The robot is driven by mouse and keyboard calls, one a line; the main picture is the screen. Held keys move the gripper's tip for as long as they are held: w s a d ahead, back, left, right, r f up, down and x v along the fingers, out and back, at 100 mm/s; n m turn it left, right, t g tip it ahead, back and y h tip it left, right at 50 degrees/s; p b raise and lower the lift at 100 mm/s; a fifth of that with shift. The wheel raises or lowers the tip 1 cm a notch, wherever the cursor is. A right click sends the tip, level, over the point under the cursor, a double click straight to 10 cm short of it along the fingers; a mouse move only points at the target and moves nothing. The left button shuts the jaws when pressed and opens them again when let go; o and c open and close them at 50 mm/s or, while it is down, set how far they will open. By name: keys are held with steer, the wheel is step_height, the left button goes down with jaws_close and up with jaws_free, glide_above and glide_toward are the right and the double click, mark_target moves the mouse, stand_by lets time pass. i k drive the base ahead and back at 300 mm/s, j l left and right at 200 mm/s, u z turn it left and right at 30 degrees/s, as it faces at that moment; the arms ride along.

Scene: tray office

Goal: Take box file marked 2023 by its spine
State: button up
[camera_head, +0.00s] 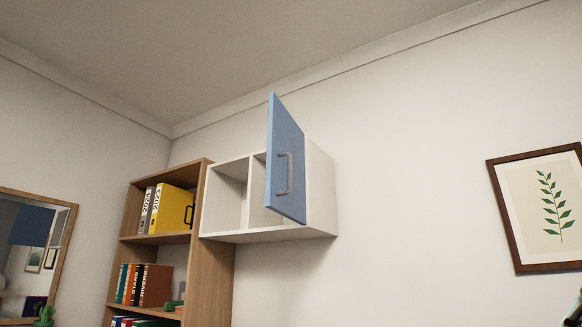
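The box file marked 2023 (175,211) is yellow and stands upright on the top shelf of the wooden bookcase. Its spine, with a pale label reading 2023, faces out to the left of its broad yellow side. A grey box file marked 2024 (147,209) stands close against its left. A dark loop (189,216) shows at the right end of the yellow side; I cannot tell what it belongs to. My gripper is not clearly visible in this view.
The wooden bookcase (211,285) holds several books lower down. A white wall cabinet (322,195) adjoins its right, its blue door (285,150) standing open. A mirror (65,230) is at left, a framed plant picture (490,200) at right. A dark piece shows at the lower right edge.

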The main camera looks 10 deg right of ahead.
mark_target(171, 202)
steer(key=i+j+u, duration=0.55)
steer(key=i, duration=0.5)
steer(key=i+j+u, duration=0.3)
steer(key=i, duration=0.25)
steer(key=i+u, duration=0.25)
steer(key=i, duration=0.3)
